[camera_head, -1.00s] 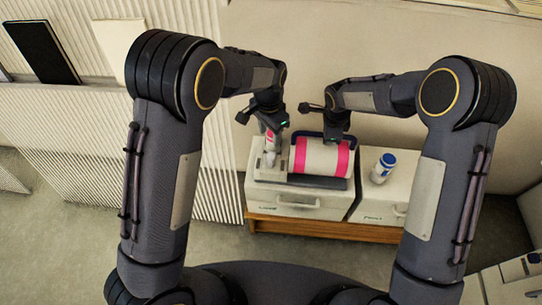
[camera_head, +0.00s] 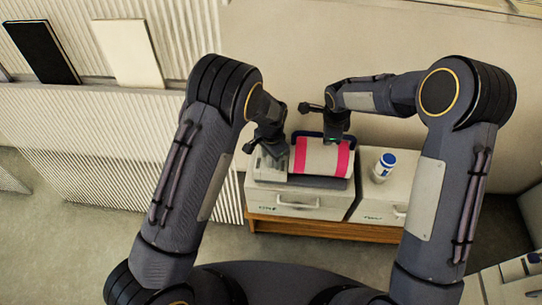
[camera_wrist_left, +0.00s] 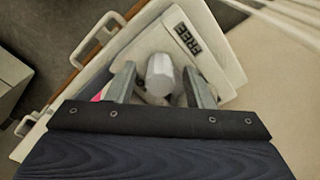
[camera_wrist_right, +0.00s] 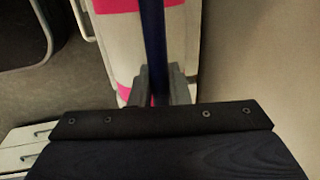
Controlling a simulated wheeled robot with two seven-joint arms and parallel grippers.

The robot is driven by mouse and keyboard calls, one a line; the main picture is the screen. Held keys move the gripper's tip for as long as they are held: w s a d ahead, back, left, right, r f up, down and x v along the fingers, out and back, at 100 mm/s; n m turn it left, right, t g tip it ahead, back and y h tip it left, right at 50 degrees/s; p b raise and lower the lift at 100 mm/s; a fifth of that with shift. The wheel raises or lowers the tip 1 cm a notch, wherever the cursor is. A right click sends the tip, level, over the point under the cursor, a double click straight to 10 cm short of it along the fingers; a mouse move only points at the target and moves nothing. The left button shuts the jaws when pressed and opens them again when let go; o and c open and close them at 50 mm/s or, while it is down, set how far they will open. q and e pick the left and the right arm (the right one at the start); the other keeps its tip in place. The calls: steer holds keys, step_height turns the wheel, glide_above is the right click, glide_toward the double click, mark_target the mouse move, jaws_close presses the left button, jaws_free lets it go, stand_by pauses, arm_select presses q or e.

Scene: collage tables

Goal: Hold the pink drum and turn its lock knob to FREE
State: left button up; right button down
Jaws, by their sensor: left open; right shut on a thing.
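The drum (camera_head: 321,157) is white with pink bands and lies on its side on a dark base. My right gripper (camera_head: 337,138) is shut on its dark blue handle bar (camera_wrist_right: 153,42), seen between the fingers (camera_wrist_right: 153,88) in the right wrist view. My left gripper (camera_head: 274,150) is at the grey lock housing (camera_head: 259,168) left of the drum. In the left wrist view its open fingers (camera_wrist_left: 162,80) stand either side of a pale faceted knob (camera_wrist_left: 159,70); contact is unclear. The FREE label (camera_wrist_left: 186,38) shows beyond the knob. The head view hides the knob behind my gripper.
The drum's base stands on a white drawer unit (camera_head: 300,205) above a wooden ledge (camera_head: 325,229). A white bottle with a blue cap (camera_head: 384,166) stands on the unit to the right. A ribbed panel (camera_head: 110,130) is at the left and a plain wall rises behind.

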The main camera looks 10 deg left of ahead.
arm_select(q)
steer(key=c, duration=1)
steer(key=shift+n, duration=0.4)
steer(key=n, duration=0.3)
steer(key=shift+n, duration=0.4)
steer(key=n, duration=0.4)
steer(key=shift+n, duration=0.3)
steer(key=n, duration=0.8)
steer(key=shift+n, duration=0.3)
